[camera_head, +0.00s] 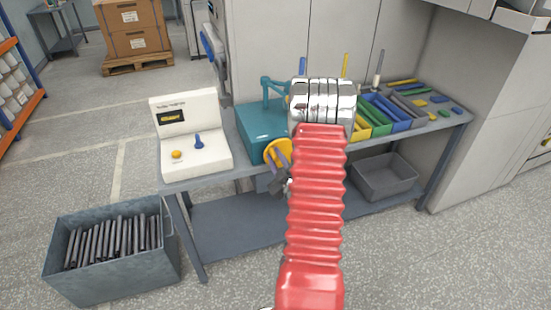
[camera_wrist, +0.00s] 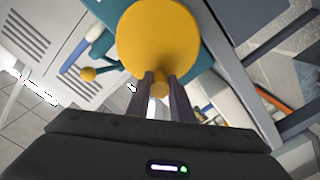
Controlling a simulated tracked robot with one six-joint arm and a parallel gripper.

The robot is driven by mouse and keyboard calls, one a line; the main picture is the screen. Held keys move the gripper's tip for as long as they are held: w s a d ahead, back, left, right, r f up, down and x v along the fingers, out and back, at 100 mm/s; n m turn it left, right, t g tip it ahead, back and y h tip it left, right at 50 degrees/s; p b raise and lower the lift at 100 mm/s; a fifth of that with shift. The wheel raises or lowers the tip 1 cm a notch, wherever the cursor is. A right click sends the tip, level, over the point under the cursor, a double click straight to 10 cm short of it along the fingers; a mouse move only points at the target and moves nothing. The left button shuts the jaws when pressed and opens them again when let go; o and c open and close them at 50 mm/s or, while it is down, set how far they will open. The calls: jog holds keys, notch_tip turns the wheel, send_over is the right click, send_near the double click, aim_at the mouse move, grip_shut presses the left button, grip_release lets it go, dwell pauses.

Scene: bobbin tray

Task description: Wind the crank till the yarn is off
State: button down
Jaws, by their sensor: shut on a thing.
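In the head view a teal winding machine (camera_head: 258,128) stands on the grey bench, with a yellow crank disc (camera_head: 279,152) on its front. My gripper (camera_head: 277,183) is at the disc, partly hidden by my red arm. In the wrist view the yellow disc (camera_wrist: 158,35) fills the upper middle. Its yellow crank knob (camera_wrist: 160,84) sits between my two dark fingers (camera_wrist: 160,88), which are shut on it. Whether any yarn is on the machine cannot be made out, as my arm covers its right side.
A white control box (camera_head: 190,137) with an orange button and a blue lever stands left of the machine. A tray of coloured bobbins (camera_head: 376,128) lies to the right. A grey bin (camera_head: 384,177) is on the lower shelf. A metal crate (camera_head: 117,285) of dark rods stands on the floor.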

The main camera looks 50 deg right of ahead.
aim_at(285, 143)
jog(key=shift+d+r+m, duration=0.1)
jog(key=shift+r+m, duration=0.05)
jog(key=shift+m, duration=0.25)
